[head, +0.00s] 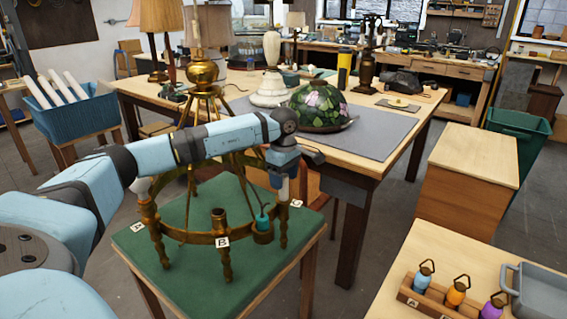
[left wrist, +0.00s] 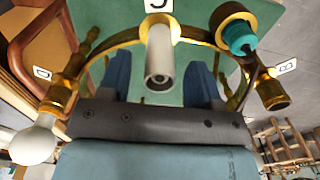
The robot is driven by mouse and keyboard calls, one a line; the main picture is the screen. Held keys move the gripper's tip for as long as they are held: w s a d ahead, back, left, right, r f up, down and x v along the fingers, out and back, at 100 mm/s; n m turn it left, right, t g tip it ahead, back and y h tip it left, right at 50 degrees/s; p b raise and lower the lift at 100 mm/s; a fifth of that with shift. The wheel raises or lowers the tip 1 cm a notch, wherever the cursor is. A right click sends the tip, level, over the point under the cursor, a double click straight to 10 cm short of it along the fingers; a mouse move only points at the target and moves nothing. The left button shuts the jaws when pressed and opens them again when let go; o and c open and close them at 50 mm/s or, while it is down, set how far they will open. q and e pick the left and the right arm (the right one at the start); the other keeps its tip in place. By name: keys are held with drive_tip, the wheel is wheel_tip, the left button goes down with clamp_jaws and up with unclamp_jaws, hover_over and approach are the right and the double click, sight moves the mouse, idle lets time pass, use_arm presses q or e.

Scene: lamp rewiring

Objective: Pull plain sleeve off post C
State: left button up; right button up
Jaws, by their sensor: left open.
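The plain sleeve is a white hollow tube (left wrist: 160,55) standing on post C of the brass lamp ring (head: 190,237), with its open end facing the left wrist camera. My left gripper (left wrist: 160,80) is open, its blue fingers on either side of the sleeve and apart from it. In the head view the left gripper (head: 284,178) points down over post C and hides most of the sleeve. The label of post C (head: 296,203) shows beside it. Post B (head: 219,222) is bare brass. My right gripper is out of view.
A teal part (head: 263,222) stands on the ring between posts B and C. A white bulb-shaped piece (left wrist: 35,143) is at the left in the wrist view.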

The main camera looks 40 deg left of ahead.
use_arm(q)
drive_tip(key=shift+f, duration=0.85)
drive_tip(key=shift+c, duration=0.2)
drive_tip(key=c, duration=0.9)
drive_tip(key=shift+c, duration=0.2)
drive_tip(key=shift+r, duration=0.2)
drive_tip(key=shift+r+p, duration=3.4)
drive_tip(key=shift+r, duration=1.5)
